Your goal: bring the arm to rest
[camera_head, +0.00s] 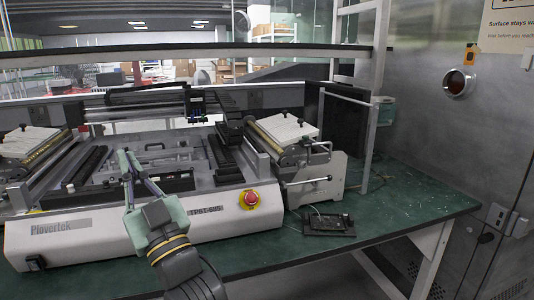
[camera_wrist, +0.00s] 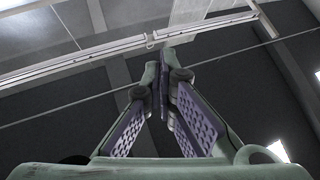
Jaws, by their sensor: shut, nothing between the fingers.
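My gripper (camera_head: 129,163) is raised at the left of the middle in the head view, in front of the Piovertek machine. Its fingers point up and away from me. In the wrist view my gripper (camera_wrist: 163,68) has its two fingers drawn together at the tips, with nothing between them. Behind the fingers, the wrist view shows only the ceiling with beams and a light rail (camera_wrist: 100,58). My arm comes up from the bottom edge of the head view.
The white Piovertek machine (camera_head: 75,240) with a red stop button (camera_head: 251,198) stands on the green table (camera_head: 400,205). A small black device (camera_head: 328,223) lies to its right. The table's right part is mostly clear. A metal wall (camera_head: 440,130) stands at the right. A shelf (camera_head: 200,50) runs across above.

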